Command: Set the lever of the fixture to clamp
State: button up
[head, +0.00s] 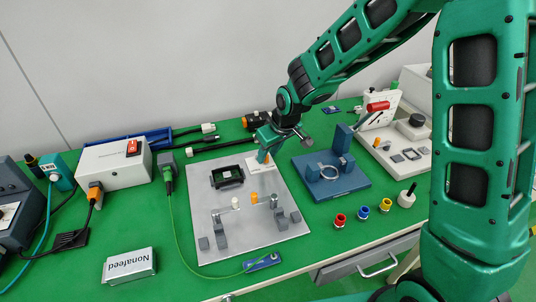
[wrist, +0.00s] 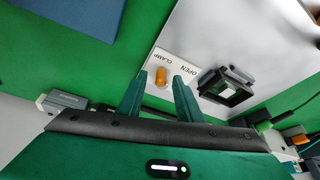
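The fixture is a light grey plate (head: 255,236) on the green bench, bearing a black square socket (head: 227,176), which also shows in the wrist view (wrist: 228,87). A white label reading OPEN and CLAMP (wrist: 185,68) lies at the plate's far corner. An orange lever knob (wrist: 161,76) stands at the label, nearer the word CLAMP in the wrist picture; its exact setting cannot be told. My gripper (wrist: 161,78) is open, its green fingers either side of the knob with gaps visible. In the head view my gripper (head: 264,153) is low over the label and partly hides it.
A blue fixture (head: 331,185) with a ring stands right of the plate. A white box (head: 115,163) with a red switch stands left. Cables and connectors (head: 203,129) lie behind. Colored jacks (head: 363,212) stand at front right.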

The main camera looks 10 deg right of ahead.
jog(key=v, duration=1)
jog(key=s+d+r+m+h, duration=0.1)
jog(key=s+d+m, duration=0.1)
jog(key=s+d, duration=0.35)
jog(key=s+d+r+m+g+h, duration=0.1)
jog(key=s+d+m, duration=0.1)
jog(key=d, duration=0.6)
jog(key=s+d+r+m+h, duration=0.1)
jog(key=s+d, duration=0.2)
jog(key=d, duration=0.4)
jog(key=s+d+m+g, duration=0.1)
jog(key=s+d+m, duration=0.1)
jog(key=s, duration=0.5)
jog(key=s+d+m+g, duration=0.1)
jog(key=s+d+m, duration=0.2)
jog(key=s, duration=0.4)
jog(key=s+d+m+y, duration=0.1)
jog(key=s+d+m, duration=0.1)
jog(key=s+d, duration=0.2)
jog(key=s, duration=0.3)
jog(key=shift+s+d+r+m+g, duration=0.3)
jog(key=shift+s+d+g, duration=0.05)
jog(key=shift+g, duration=0.05)
